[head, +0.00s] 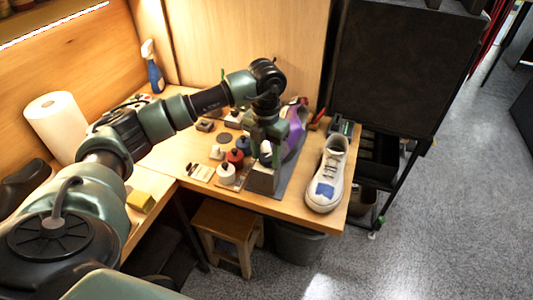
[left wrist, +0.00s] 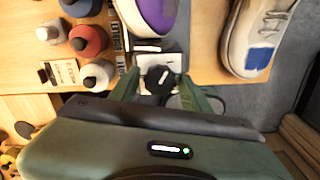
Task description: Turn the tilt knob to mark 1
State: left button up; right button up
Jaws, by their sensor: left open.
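The tilt knob (left wrist: 159,80) is black and faceted. In the left wrist view it lies between the two green fingers of my left gripper (left wrist: 160,77), with gaps visible on both sides. The gripper is open around it. A pale plate (left wrist: 172,61) shows just beyond the knob; I cannot read marks on it. In the head view my left gripper (head: 266,155) points down over the front of the grey stand (head: 262,181), and the knob is hidden there. A purple sneaker (head: 295,131) rests on the stand. My right gripper is not in view.
A white sneaker with a blue patch (head: 328,178) stands right of the stand. Several small bottles, including a red one (head: 235,157) and a white one (head: 226,173), stand close on the left. A paper roll (head: 57,126), spray bottle (head: 153,70) and yellow sponge (head: 141,200) are farther left.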

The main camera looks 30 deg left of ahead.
pick_arm(q)
grip_shut()
jog(key=shift+m+b, duration=0.3)
jog(key=shift+m, duration=0.6)
grip_release()
jog(key=shift+r+p, duration=1.75)
jog(key=shift+r, duration=0.8)
jog(key=shift+f, duration=0.1)
